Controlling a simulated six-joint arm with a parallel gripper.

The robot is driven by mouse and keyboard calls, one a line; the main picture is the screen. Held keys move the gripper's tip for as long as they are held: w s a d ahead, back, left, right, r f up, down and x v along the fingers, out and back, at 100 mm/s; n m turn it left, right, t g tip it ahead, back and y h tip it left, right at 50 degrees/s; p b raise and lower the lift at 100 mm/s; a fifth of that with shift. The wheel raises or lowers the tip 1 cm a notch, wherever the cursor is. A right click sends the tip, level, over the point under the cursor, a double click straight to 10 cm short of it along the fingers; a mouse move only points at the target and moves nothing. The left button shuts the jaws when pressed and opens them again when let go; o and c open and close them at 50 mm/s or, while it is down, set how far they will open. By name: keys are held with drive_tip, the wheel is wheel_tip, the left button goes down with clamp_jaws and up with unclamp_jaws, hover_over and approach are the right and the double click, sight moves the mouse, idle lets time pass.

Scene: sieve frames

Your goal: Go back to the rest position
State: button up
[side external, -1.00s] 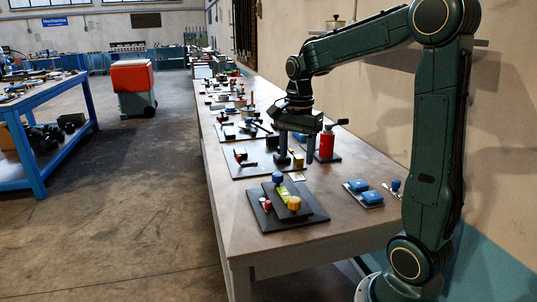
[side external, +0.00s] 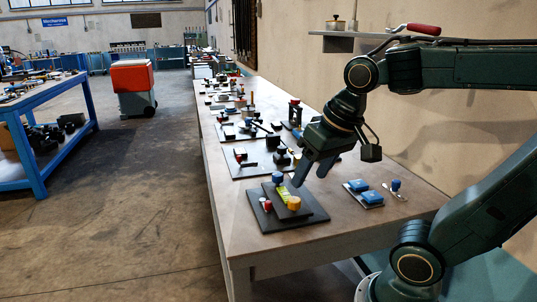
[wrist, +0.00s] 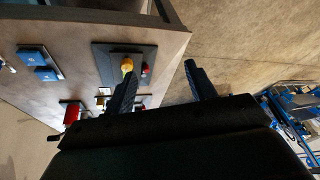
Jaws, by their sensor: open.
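My gripper (side external: 311,175) hangs tilted over the bench, its two fingers apart and nothing between them. It is above and just behind a stacked dark board (side external: 312,217), with a visible gap over the board.
Blue blocks (side external: 363,192) on a small plate lie to the right. Several fixtures stand farther along the bench (side external: 235,215). A wall shelf (side external: 345,34) holds a red-handled tool. The gripper hides part of the bench, where a red object (wrist: 71,113) shows in the wrist view.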

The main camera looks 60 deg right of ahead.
drive_tip(key=s+a+n, duration=0.1)
drive_tip(key=n, duration=0.1)
drive_tip(key=s+a+f+n+t, duration=0.1)
drive_tip(key=s+n, duration=0.1)
drive_tip(key=shift+s+a+y, duration=0.15)
drive_tip(key=shift+a+y, duration=0.05)
drive_tip(key=shift+y, duration=0.1)
